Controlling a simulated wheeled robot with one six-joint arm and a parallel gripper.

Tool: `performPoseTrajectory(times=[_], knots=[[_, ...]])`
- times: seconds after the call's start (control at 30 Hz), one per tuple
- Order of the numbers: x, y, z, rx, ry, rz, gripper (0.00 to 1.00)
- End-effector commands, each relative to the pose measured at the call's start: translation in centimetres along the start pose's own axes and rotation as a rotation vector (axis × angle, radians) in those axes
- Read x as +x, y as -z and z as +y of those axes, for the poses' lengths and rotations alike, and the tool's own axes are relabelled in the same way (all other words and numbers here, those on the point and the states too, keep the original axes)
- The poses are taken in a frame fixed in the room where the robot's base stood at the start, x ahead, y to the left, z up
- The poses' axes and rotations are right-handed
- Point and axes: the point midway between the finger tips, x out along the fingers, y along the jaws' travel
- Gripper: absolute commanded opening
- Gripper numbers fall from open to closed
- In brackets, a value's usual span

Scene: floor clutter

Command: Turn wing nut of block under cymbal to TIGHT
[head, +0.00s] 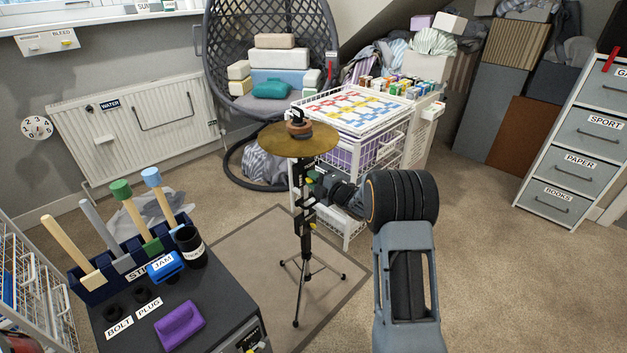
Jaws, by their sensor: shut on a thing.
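The brass cymbal (278,143) lies nearly level on top of a black stand (304,243) with tripod legs. A brown felt and dark hardware sit on its centre. My arm reaches in from the lower right, and my gripper (318,186) is shut at the block on the stand's upper tube, just under the cymbal. It is shut on the wing nut there, of which only a small yellow part (310,181) shows. The fingers hide most of the nut and block. Another yellow piece (313,225) shows lower on the stand. Any TIGHT mark is too small to read.
A white wire-basket cart (372,150) with a patterned tray stands close behind the stand. A dark tool bench (215,300) with upright handles is at the lower left. A hanging chair (270,60) is behind. Carpet on the right is clear.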

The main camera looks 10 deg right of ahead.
Motion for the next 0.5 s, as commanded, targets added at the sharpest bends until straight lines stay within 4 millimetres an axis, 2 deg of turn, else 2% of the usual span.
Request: performPoseTrajectory(times=[0.27, 0.5], knots=[[-0.02, 0.01, 0.00, 0.065, 0.001, 0.000, 0.00], [-0.02, 0.04, 0.07, 0.246, 0.001, 0.001, 0.00]])
